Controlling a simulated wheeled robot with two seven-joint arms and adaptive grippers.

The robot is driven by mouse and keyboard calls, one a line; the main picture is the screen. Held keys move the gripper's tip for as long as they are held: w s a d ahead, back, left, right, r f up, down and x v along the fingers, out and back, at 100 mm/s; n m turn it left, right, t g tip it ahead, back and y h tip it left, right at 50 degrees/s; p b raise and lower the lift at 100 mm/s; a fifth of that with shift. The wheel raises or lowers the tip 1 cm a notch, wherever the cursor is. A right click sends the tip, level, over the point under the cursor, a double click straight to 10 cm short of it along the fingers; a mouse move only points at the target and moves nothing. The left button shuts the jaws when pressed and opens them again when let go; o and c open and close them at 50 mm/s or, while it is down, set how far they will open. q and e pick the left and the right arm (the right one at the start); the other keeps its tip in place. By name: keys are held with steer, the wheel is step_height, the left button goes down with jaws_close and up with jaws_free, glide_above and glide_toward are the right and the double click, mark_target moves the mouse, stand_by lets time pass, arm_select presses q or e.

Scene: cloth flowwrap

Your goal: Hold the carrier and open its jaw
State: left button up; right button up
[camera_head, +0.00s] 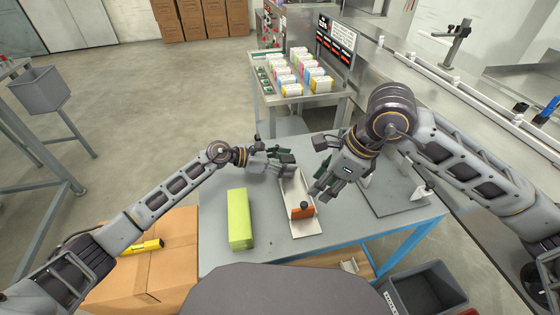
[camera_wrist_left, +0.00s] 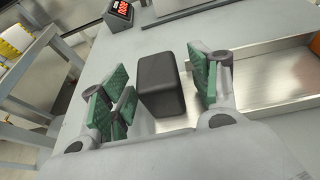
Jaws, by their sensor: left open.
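The carrier (camera_head: 297,187), a long pale metal tray, lies on the blue-grey table. An orange block with a black knob (camera_head: 303,211) stands at its near end. In the left wrist view a dark grey block (camera_wrist_left: 163,85) stands at the edge of the metal tray (camera_wrist_left: 262,82). My left gripper (camera_head: 285,160) is at the carrier's far end. Its green-padded fingers (camera_wrist_left: 163,95) are open on either side of the dark block, with gaps visible. My right gripper (camera_head: 322,168) hangs right of the carrier, fingers apart and empty, partly covering the carrier's right side.
A lime-green box (camera_head: 240,218) stands left of the carrier. A dark grey mat (camera_head: 390,195) with a small white-tipped item lies to the right. A side table with coloured boxes (camera_head: 300,75) stands behind. A cardboard carton (camera_head: 165,255) is at the left, a dark bin (camera_head: 425,290) below right.

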mark_target(305, 203)
arm_select(q)
steer(key=shift+d, duration=0.15)
steer(key=shift+c, duration=0.4)
steer(key=c, duration=1.2)
arm_select(e)
steer(key=shift+o, duration=0.5)
arm_select(q)
steer(key=shift+c, duration=0.2)
arm_select(e)
steer(key=shift+d+r, duration=0.1)
arm_select(q)
steer(key=shift+f, duration=0.1)
arm_select(e)
steer(key=shift+w+d+r+n+g+y, duration=0.25)
steer(key=shift+d+r+n, duration=0.15)
steer(key=shift+r+n, duration=0.15)
steer(key=shift+w+d+r+n+g+y, duration=0.15)
steer(key=shift+w+d+r+n+g, duration=0.1)
steer(key=shift+d+r+n, duration=0.25)
steer(key=shift+a+f, duration=0.1)
steer(key=shift+a, duration=0.05)
steer(key=shift+x, duration=5.9)
